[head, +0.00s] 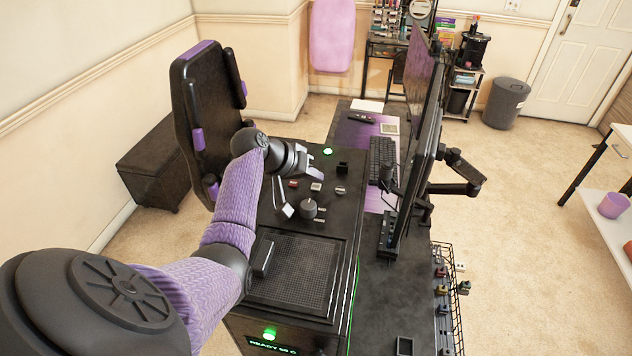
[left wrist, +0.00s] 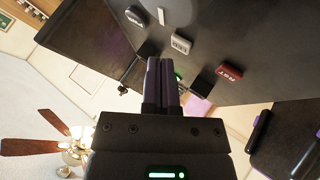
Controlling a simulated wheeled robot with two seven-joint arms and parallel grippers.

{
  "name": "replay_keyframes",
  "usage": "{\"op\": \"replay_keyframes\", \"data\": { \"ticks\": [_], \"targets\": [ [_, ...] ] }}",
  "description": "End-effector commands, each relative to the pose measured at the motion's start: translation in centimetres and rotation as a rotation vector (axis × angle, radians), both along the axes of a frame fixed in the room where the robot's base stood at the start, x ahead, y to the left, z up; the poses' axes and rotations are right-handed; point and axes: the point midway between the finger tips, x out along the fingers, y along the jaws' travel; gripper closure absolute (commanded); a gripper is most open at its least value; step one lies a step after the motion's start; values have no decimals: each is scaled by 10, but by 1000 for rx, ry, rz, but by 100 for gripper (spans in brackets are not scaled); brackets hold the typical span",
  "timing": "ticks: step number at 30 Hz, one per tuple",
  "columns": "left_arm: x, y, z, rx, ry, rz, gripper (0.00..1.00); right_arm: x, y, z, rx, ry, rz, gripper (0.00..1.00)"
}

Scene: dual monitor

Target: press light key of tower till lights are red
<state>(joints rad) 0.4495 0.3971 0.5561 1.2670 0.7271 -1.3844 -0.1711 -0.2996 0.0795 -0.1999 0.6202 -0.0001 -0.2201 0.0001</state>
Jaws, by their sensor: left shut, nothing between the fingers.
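The black tower (head: 335,245) stands in the middle of the head view. Its lights are green: a round top light (head: 328,151), a front light (head: 269,334) and a side strip (head: 353,300). On top sit a red key (head: 293,184), a pale grey key (head: 316,187) and a darker key (head: 340,190). In the left wrist view the red key (left wrist: 229,73) reads RST; the labels of the grey key (left wrist: 181,43) and dark key (left wrist: 136,15) are unclear. My left gripper (head: 318,176) is shut and empty, close to these keys; contact cannot be told. My right gripper is out of view.
A lever (head: 285,209), a knob (head: 309,207) and a mesh panel (head: 292,272) are also on the tower top. Monitors (head: 424,130) and a keyboard (head: 381,160) stand to the right. A black chair (head: 203,110) is behind at left.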

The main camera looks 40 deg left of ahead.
Motion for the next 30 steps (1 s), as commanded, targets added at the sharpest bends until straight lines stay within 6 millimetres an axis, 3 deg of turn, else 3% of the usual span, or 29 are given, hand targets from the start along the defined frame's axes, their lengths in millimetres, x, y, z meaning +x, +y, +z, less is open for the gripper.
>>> {"op": "replay_keyframes", "data": {
  "ticks": [30],
  "targets": [
    [0,0,-8,0,0,0,100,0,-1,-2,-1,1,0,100]
  ]
}}
